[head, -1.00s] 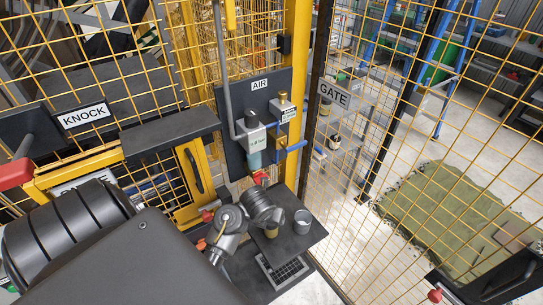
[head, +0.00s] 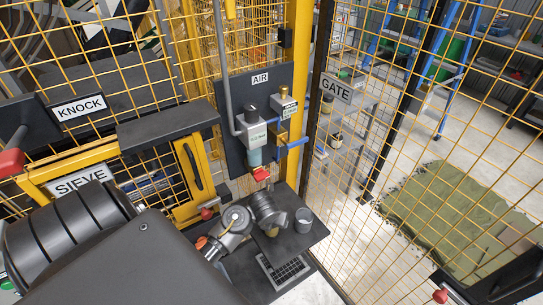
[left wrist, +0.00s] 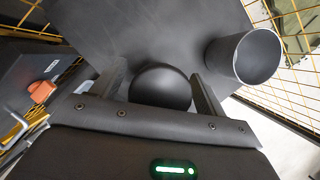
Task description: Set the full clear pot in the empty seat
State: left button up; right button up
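A clear, teal-tinted pot (head: 255,157) hangs under the grey regulator on the AIR panel (head: 231,140), with a red part just below it. An open-topped grey cup (head: 303,220) stands on the dark shelf (head: 312,238); it also shows in the left wrist view (left wrist: 257,57), right of my fingers. My left gripper (head: 270,228) is low over the shelf, left of the cup. In the left wrist view, its fingers (left wrist: 160,80) stand either side of a dark rounded thing (left wrist: 160,86); whether they press on it is unclear. I cannot make out an empty seat. My right gripper is out of view.
A brass-coloured fitting (head: 282,131) and blue handle (head: 293,145) stick out right of the regulator. Yellow mesh fencing and the GATE post (head: 318,110) stand close on the right. KNOCK (head: 80,106) and SIEVE (head: 80,180) signs are at left.

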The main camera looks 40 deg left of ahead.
pick_arm(q)
jog(key=c, duration=0.9)
jog(key=shift+c, duration=1.2)
jog(key=shift+r, duration=0.1)
